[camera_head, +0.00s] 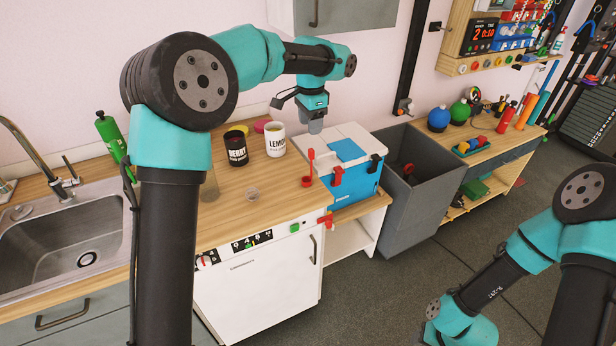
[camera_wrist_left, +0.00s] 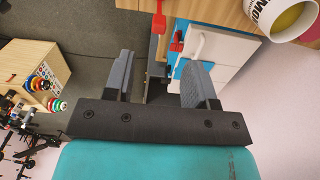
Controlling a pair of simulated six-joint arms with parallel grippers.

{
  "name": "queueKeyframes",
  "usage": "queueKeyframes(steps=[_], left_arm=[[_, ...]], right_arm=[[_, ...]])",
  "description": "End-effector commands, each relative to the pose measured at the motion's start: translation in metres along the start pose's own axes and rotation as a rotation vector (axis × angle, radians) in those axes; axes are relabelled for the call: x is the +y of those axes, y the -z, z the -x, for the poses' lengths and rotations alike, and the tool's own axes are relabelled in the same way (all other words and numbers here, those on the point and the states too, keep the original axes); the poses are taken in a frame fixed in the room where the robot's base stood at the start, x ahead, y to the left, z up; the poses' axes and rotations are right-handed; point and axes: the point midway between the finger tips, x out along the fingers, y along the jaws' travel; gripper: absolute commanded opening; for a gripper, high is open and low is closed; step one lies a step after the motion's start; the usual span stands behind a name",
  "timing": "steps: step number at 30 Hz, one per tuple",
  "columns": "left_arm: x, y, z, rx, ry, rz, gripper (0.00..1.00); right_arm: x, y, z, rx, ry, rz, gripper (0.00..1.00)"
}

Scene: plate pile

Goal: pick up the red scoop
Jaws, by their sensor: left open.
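The red scoop (camera_head: 311,155) stands at the right end of the wooden counter, its handle upright and its bowl low, beside the cooler. In the left wrist view the red scoop (camera_wrist_left: 177,46) shows beyond the fingers, near the top middle. My left gripper (camera_head: 316,127) hangs above the scoop and the cooler, pointing down. In the wrist view its two grey fingers (camera_wrist_left: 160,80) are spread apart, with nothing held between them. The scoop is apart from the fingers. My right arm comes in at the lower right, but its gripper is out of frame.
A white mug (camera_head: 275,141) and a black jar (camera_head: 236,149) stand on the counter to the left. A grey bin (camera_head: 428,180) is farther right. The counter's front middle is mostly clear.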

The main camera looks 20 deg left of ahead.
Motion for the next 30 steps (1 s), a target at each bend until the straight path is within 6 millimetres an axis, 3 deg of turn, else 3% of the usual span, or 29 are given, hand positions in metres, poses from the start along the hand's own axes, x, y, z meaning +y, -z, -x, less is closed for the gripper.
queueKeyframes(steps=[6,12,25,30], left_arm=[[0.000,-0.001,-0.038,-0.002,-0.001,-0.001,0.51],[0.000,-0.001,-0.063,-0.001,0.000,0.000,0.51],[0.000,-0.001,-0.068,0.000,0.000,0.000,0.51],[0.001,-0.003,-0.084,-0.001,-0.001,0.000,0.51]], right_arm=[[0.000,0.000,0.000,0.000,0.000,0.000,0.43],[0.000,0.000,0.000,0.000,0.000,0.000,0.43],[0.000,0.000,0.000,0.000,0.000,0.000,0.43],[0.000,0.000,0.000,0.000,0.000,0.000,0.43]])
